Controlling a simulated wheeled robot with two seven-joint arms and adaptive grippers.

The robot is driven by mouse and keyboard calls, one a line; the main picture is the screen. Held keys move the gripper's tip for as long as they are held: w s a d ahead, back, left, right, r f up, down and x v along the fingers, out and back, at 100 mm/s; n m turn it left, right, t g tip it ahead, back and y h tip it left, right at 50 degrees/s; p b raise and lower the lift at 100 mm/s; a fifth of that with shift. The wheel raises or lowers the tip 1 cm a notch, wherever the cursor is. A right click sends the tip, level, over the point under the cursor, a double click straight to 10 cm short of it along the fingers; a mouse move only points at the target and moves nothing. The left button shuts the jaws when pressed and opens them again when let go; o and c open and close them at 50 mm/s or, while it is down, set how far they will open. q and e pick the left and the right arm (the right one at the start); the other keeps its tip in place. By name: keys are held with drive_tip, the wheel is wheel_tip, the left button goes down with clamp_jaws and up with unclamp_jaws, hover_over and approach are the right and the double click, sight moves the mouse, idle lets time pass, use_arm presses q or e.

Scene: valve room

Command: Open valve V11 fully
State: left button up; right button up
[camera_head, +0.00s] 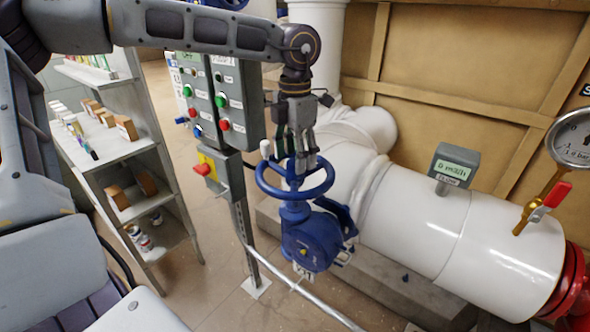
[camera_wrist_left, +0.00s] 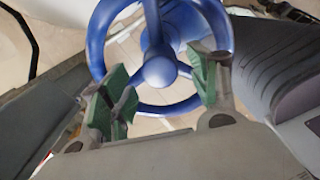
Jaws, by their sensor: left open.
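A blue handwheel (camera_head: 327,188) sits on top of a blue valve body (camera_head: 312,240) in front of the white pipe. I cannot read a V11 label on it. My left gripper (camera_head: 290,163) comes down from above and is at the wheel's far side, over its hub. In the left wrist view the wheel (camera_wrist_left: 101,28) lies beyond the two green-padded fingers of the left gripper (camera_wrist_left: 163,92). The fingers are spread apart with the hub (camera_wrist_left: 160,71) between them in the picture. I cannot tell whether they touch the rim. My right gripper is not in view.
A thick white pipe (camera_head: 430,225) runs right, carrying a flow display (camera_head: 453,165) reading 0 and a pressure gauge (camera_head: 572,138). A control panel (camera_head: 237,105) with green and red buttons and a yellow-red switch (camera_head: 206,166) stands left of the wheel. Shelves (camera_head: 128,150) are further left.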

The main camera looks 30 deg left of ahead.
use_arm(q)
drive_tip(key=shift+f+b, duration=1.05)
drive_tip(key=shift+f, duration=0.45)
drive_tip(key=shift+s+f, duration=0.1)
drive_tip(key=shift+f, duration=0.1)
